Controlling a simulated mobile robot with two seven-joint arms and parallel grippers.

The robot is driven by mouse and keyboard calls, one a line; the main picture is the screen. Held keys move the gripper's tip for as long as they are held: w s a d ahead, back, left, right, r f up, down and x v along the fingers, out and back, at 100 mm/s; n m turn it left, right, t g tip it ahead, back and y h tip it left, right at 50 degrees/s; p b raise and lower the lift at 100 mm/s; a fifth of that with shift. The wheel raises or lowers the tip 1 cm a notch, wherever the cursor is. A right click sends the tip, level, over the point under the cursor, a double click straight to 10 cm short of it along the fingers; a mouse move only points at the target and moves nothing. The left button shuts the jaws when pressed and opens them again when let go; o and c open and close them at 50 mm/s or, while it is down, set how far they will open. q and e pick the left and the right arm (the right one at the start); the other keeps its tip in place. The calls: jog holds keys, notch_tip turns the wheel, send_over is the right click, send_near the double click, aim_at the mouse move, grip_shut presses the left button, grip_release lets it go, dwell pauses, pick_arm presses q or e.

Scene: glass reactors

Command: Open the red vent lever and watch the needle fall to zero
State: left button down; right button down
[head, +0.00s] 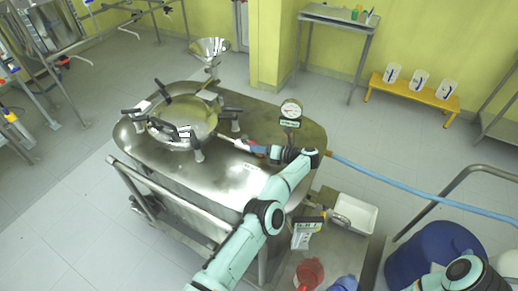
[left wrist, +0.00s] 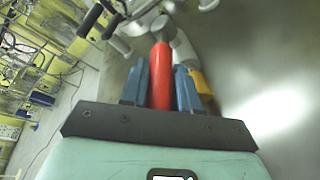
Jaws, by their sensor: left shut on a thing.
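The red vent lever (left wrist: 161,78) points away from me in the left wrist view, between the blue fingers of my left gripper (left wrist: 161,70). The gripper is shut on it. In the head view my left gripper (head: 254,148) is over the steel vessel's top, right of the round hatch, and mostly covers the lever. The pressure gauge (head: 291,110) stands on the vessel behind the gripper. Its dial is white, but its needle is too small to read. My right gripper is out of view.
The steel vessel (head: 150,100) has a round glass hatch (head: 188,117) ringed by black-handled clamps. A metal funnel (head: 210,47) stands behind it. A blue hose (head: 420,191) runs off to the right. A white tray (head: 355,213) and a blue drum (head: 430,252) stand at lower right.

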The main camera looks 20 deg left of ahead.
pick_arm(q)
jog(key=shift+r, duration=0.25)
jog(key=c, duration=1)
grip_release()
jog(key=shift+o, duration=0.5)
jog(key=shift+f, duration=0.1)
jog(key=shift+f, duration=0.15)
jog(key=shift+s, duration=0.1)
